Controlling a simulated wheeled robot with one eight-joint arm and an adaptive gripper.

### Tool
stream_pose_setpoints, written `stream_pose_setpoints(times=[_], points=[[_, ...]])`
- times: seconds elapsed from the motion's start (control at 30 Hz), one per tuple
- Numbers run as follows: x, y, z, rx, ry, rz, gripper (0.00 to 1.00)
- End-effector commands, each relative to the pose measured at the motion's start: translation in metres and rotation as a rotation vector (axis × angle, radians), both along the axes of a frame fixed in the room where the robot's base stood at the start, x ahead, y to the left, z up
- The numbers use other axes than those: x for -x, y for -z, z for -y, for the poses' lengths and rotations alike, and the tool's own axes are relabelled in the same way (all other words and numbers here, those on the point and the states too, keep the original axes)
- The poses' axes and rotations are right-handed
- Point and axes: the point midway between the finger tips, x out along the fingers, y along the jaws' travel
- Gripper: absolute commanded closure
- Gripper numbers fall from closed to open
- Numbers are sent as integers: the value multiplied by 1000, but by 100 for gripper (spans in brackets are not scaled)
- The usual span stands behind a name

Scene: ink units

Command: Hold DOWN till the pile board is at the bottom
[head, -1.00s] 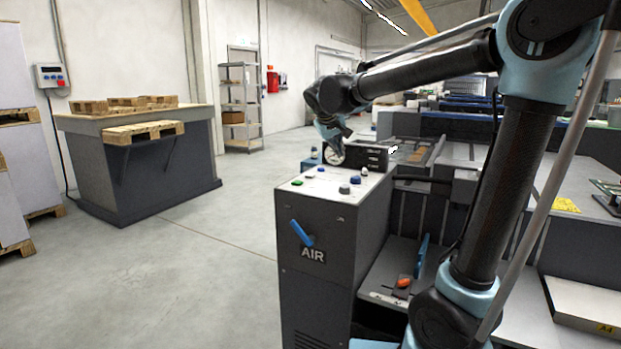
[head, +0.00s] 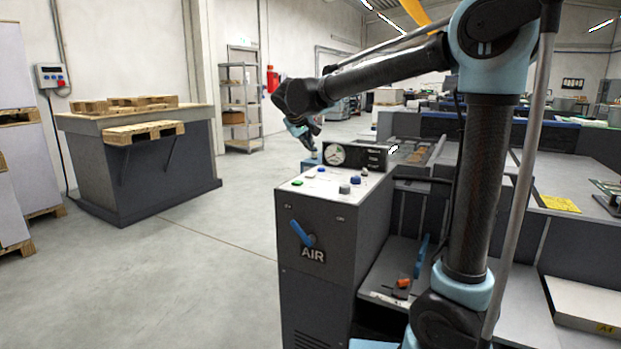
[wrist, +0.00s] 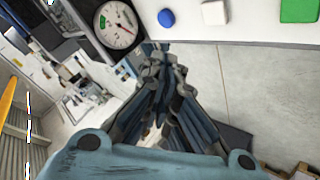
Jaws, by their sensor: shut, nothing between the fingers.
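My gripper (head: 312,145) is shut and empty, above and behind the far left edge of the control cabinet's top panel (head: 315,190). In the wrist view its closed fingers (wrist: 162,68) are off the panel, touching no button. The wrist view shows a blue button (wrist: 166,18), a white one (wrist: 213,12) and a green one (wrist: 298,10). No DOWN label is legible. I cannot make out the pile board for certain.
A pressure gauge (head: 334,155) stands at the panel's back; it also shows in the wrist view (wrist: 117,25). A blue AIR lever (head: 301,234) is on the cabinet front. A grey table (head: 135,165) with pallets is at left. The floor between is clear.

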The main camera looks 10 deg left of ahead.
Motion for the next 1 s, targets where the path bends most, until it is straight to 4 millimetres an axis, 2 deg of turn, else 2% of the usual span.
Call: stream_pose_setpoints(times=[0.4,0.6,1.0], points=[[0,50,0,0,0,0,100],[0,67,0,0,0,0,100],[0,75,1,0,1,-1,100]])
